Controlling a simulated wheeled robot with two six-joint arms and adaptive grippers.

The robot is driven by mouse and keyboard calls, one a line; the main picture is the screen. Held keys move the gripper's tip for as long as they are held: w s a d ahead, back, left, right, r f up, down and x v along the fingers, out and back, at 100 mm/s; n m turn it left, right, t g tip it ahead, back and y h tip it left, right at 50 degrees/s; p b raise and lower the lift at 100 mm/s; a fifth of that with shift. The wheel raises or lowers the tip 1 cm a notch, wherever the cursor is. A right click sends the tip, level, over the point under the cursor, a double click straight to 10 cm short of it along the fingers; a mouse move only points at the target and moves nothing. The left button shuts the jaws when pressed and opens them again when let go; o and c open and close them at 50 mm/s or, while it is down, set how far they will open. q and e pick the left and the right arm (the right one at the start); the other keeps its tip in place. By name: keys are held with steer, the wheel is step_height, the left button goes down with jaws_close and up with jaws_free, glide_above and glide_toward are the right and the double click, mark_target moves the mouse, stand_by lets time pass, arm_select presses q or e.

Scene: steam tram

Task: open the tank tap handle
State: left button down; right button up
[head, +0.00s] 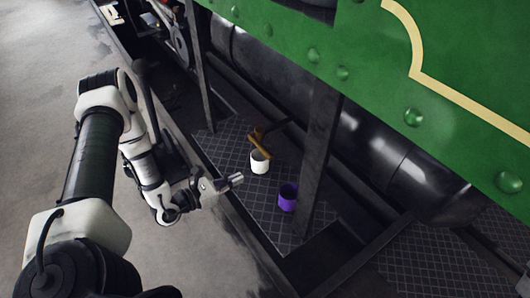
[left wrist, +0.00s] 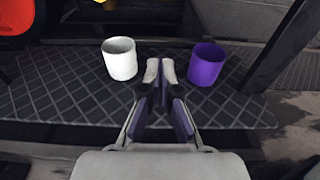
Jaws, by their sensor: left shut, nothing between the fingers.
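The tank tap (head: 262,140) is a brass-coloured piece on a dark pipe below the black tank (head: 270,75). Its handle and spout cannot be told apart clearly at this size. A white cup (head: 259,162) stands upright just under the tap; it also shows in the left wrist view (left wrist: 120,60). A purple cup (head: 288,197) stands to its right, also in the left wrist view (left wrist: 206,64). My left gripper (head: 238,179) is shut and empty, in front of the cups and apart from the tap. In the left wrist view its fingertips (left wrist: 160,68) lie between the cups.
The cups stand on a dark patterned footplate (head: 228,146). A dark upright post (head: 318,150) rises right beside the purple cup. A green riveted panel (head: 390,70) overhangs the tank. A black lever (head: 146,95) stands near my left arm. The grey floor at left is clear.

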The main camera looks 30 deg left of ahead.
mark_target(261, 147)
arm_select(q)
steer(key=shift+w+d, duration=0.1)
steer(key=b+x, duration=0.1)
steer(key=x, duration=0.2)
steer(key=b+x, duration=0.2)
steer(key=x, duration=0.1)
steer(key=b+x, duration=0.1)
steer(key=x, duration=0.2)
steer(key=shift+f+b, duration=0.3)
steer(key=shift+b, duration=0.05)
step_height(261, 147, up, 4)
steer(key=p, duration=0.4)
steer(key=shift+r+p, duration=0.15)
steer(key=shift+p, duration=0.2)
